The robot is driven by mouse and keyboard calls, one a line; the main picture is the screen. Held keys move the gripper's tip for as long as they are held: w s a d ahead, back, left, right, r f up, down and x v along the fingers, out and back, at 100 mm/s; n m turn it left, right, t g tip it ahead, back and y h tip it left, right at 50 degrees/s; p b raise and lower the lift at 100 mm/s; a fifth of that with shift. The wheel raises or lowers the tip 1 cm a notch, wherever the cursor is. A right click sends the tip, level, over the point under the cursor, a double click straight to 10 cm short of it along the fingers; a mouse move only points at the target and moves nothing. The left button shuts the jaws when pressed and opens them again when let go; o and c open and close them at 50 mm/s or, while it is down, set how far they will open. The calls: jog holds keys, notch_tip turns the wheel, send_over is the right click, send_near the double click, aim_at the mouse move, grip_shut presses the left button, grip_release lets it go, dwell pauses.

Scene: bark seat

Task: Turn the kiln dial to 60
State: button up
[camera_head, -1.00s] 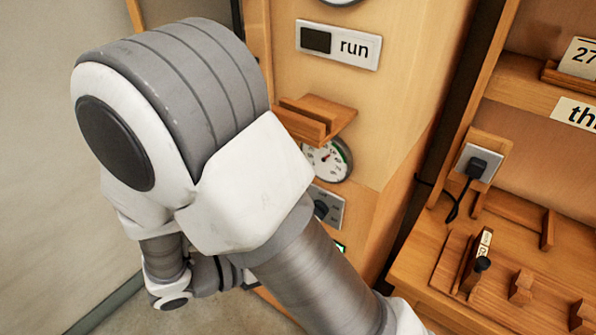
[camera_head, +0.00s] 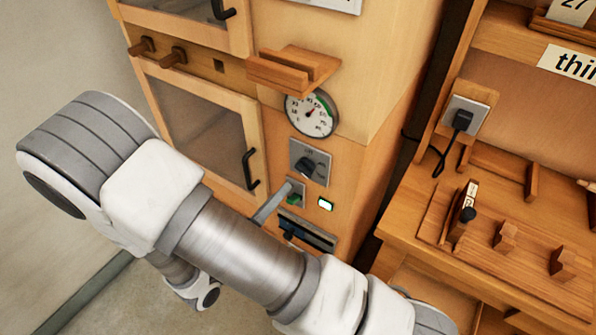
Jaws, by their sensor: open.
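The dial is a black knob (camera_head: 306,165) on a grey plate (camera_head: 318,158) on the wooden cabinet front. It is in plain view, but its marks are too small to read, so I cannot tell its setting. A round white gauge (camera_head: 311,114) with a red needle and a green arc sits just above it. My gripper is not visible in the head view. My arm crosses the lower left, below and left of the dial, and does not cover the dial.
A wooden bracket (camera_head: 293,68) juts out above the gauge. Below the dial are a grey lever (camera_head: 271,204), a lit green-edged indicator (camera_head: 326,204) and a dark slot (camera_head: 307,234). A door handle (camera_head: 249,169) stands left. A workbench (camera_head: 420,232) with wooden blocks is at right.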

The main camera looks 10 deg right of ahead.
aim_at(300, 171)
jog(key=x, duration=0.9)
jog(key=shift+d, duration=0.1)
grip_shut()
